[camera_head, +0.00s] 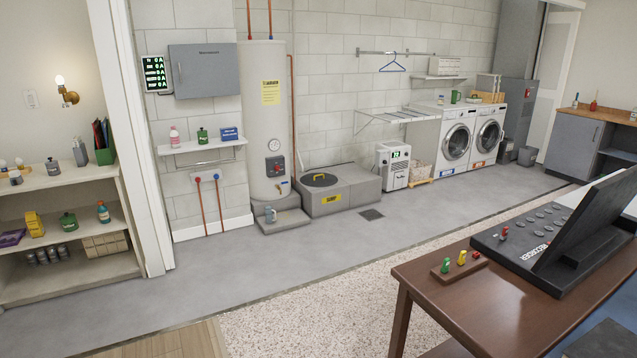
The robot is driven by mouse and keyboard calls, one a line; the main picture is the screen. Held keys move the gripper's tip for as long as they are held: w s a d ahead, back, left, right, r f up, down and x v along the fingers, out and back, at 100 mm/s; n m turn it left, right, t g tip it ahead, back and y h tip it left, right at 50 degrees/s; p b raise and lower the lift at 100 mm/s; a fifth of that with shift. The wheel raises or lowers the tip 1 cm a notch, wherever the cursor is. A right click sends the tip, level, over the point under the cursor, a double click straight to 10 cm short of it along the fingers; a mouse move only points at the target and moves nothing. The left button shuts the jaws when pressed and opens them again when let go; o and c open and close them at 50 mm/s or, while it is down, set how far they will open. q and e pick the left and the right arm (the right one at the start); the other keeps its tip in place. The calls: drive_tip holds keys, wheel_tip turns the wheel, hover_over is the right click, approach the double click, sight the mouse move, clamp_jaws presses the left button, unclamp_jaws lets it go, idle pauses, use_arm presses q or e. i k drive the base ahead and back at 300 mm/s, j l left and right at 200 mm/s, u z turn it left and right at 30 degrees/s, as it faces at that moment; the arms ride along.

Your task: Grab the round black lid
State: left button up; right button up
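A round black lid (319,181) lies flat on top of a low grey box (354,188) on the floor, just right of the white water heater. A small yellow mark or handle shows on the lid. A yellow label is on the box's front. Neither of my grippers is in view.
A brown table (455,300) with a black console is at front right. Grey floor (290,260) before the box is clear.

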sight(315, 180)
drive_tip(key=i+u, duration=0.25)
drive_tip(key=i, duration=0.45)
drive_tip(key=i+u, duration=0.3)
drive_tip(key=i, duration=1.6)
drive_tip(key=i+l+z, duration=0.25)
drive_tip(key=i+z, duration=0.15)
drive_tip(key=i, duration=0.3)
drive_tip(key=i+z, duration=0.4)
drive_tip(key=i, duration=0.35)
drive_tip(key=i+j+z, duration=0.2)
drive_tip(key=i+z, duration=0.2)
drive_tip(key=i, duration=0.3)
